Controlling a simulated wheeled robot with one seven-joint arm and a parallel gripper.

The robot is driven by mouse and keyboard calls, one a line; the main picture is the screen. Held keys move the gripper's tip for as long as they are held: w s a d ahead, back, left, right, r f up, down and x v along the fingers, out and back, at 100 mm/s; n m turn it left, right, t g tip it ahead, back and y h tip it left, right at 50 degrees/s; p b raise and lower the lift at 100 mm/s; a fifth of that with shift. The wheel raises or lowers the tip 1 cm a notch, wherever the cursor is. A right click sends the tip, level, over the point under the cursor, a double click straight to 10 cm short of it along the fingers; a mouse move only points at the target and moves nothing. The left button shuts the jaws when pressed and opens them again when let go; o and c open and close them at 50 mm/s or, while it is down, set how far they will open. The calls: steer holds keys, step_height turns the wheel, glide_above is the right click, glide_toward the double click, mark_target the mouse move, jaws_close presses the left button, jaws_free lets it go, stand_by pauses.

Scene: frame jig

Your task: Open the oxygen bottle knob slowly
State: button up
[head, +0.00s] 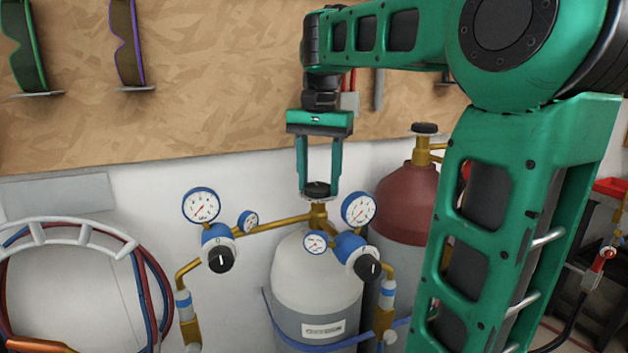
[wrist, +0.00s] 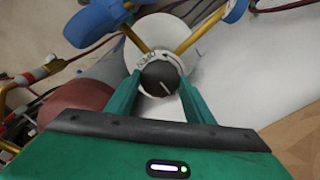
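The pale grey oxygen bottle (head: 318,285) stands upright against the wall. Its black round knob (head: 317,188) sits on top of a brass valve. My gripper (head: 319,190) points down from above, with one finger on each side of the knob. In the wrist view the knob (wrist: 160,80) shows a white pointer line and lies between the two green fingertips. A white dial with lettering and a curved arrow surrounds it. The fingers are very close to the knob's sides; I cannot tell whether they press on it.
Two regulators with blue-rimmed gauges (head: 201,206) (head: 359,209) and black knobs flank the bottle's neck on brass pipes. A dark red bottle (head: 405,203) stands behind to the right. Hoses (head: 150,290) hang at the left. Safety glasses (head: 127,42) hang on the board above.

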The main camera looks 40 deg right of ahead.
steer(key=shift+w+n, duration=0.1)
steer(key=shift+n, duration=0.2)
steer(key=shift+a+r+n, duration=0.15)
steer(key=shift+n, duration=2.45)
steer(key=o, duration=1)
steer(key=shift+w, duration=0.1)
steer(key=shift+o, duration=0.4)
